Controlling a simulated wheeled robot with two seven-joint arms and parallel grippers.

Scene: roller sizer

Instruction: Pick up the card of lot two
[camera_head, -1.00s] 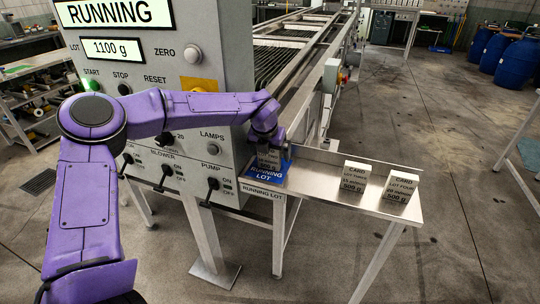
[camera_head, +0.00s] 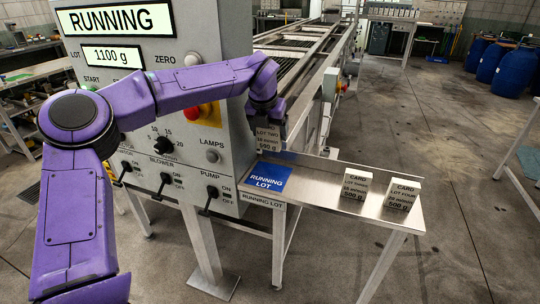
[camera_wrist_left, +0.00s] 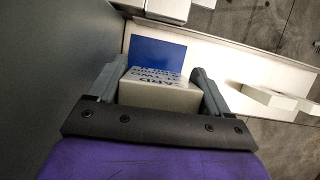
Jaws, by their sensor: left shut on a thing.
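The card of lot two (camera_head: 268,138) is a small pale block with dark print reading "LOT TWO" and "500 g". My left gripper (camera_head: 266,112) is shut on it and holds it above the blue "RUNNING LOT" pad (camera_head: 268,177). In the left wrist view the card (camera_wrist_left: 160,92) sits between the two fingers of the left gripper (camera_wrist_left: 155,85), with the blue pad (camera_wrist_left: 158,52) beyond it. The card of lot three (camera_head: 355,183) and the card of lot four (camera_head: 402,194) stand on the metal shelf to the right. My right gripper is not in view.
The metal shelf (camera_head: 330,172) has a raised back edge and free room between the blue pad and the lot three card. The grey control panel (camera_head: 205,130), with knobs and switches, stands close on the left. A conveyor (camera_head: 298,50) runs back behind the shelf.

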